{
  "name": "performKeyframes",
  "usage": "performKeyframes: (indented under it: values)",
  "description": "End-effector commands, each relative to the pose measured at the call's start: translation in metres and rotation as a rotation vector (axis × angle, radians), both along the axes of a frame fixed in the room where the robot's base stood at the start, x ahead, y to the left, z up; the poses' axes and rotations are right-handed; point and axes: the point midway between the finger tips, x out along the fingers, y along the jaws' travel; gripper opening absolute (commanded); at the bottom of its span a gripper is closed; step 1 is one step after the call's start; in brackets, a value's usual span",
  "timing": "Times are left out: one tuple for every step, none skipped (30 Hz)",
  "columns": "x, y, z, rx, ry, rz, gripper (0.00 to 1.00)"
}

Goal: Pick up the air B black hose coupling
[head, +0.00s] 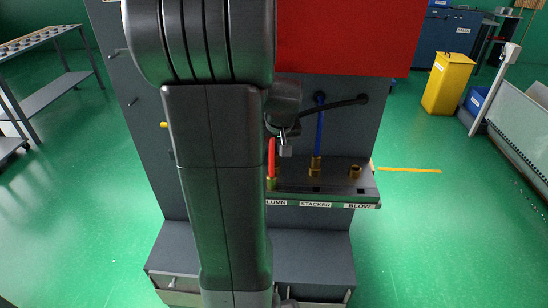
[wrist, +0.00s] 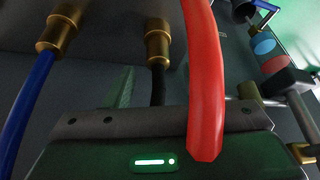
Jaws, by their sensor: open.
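The black hose coupling (wrist: 158,44) is a brass fitting on a black hose, in the upper middle of the wrist view. Its black hose (wrist: 158,90) runs down behind my gripper's front edge. My gripper (wrist: 155,98) is open; one greenish finger shows left of the black hose, and the other seems hidden behind the red hose. The coupling lies beyond the fingers and does not look gripped. In the head view my gripper (head: 286,146) is partly hidden by my arm, near the black hose (head: 335,103) that comes from the panel. I cannot make out the black coupling there.
A red hose (wrist: 204,80) crosses close in front of my gripper. A blue hose (wrist: 32,100) with a brass coupling (wrist: 62,28) is at left. The shelf (head: 335,190) carries several brass fittings; the BLOW fitting (head: 355,172) has no hose.

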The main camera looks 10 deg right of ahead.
Motion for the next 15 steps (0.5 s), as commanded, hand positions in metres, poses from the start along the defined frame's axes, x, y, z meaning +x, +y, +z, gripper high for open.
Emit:
performKeyframes:
  values:
    - [0.002,-0.001,-0.006,0.001,0.005,0.0,0.51]
    - [0.004,-0.001,-0.01,0.001,0.006,0.0,0.51]
    - [0.006,-0.002,-0.014,0.001,0.006,0.0,0.51]
    - [0.008,-0.002,-0.018,0.001,0.005,0.0,0.51]
    - [0.009,-0.002,-0.022,0.001,0.006,0.0,0.51]
    - [0.011,-0.002,-0.026,0.001,0.004,0.0,0.51]
    - [0.012,-0.002,-0.029,0.001,0.004,0.0,0.51]
    - [0.013,-0.001,-0.031,0.001,0.004,0.0,0.51]
    - [0.014,-0.001,-0.033,0.001,0.003,0.0,0.51]
    - [0.014,-0.001,-0.034,0.001,0.002,0.0,0.51]
    - [0.015,-0.001,-0.035,0.0,0.001,0.0,0.51]
    - [0.015,-0.001,-0.036,0.0,0.001,0.0,0.51]
    - [0.015,-0.001,-0.036,0.0,0.001,0.0,0.51]
    - [0.015,-0.001,-0.036,0.0,0.001,0.0,0.51]
    - [0.015,-0.001,-0.036,0.0,0.0,0.0,0.51]
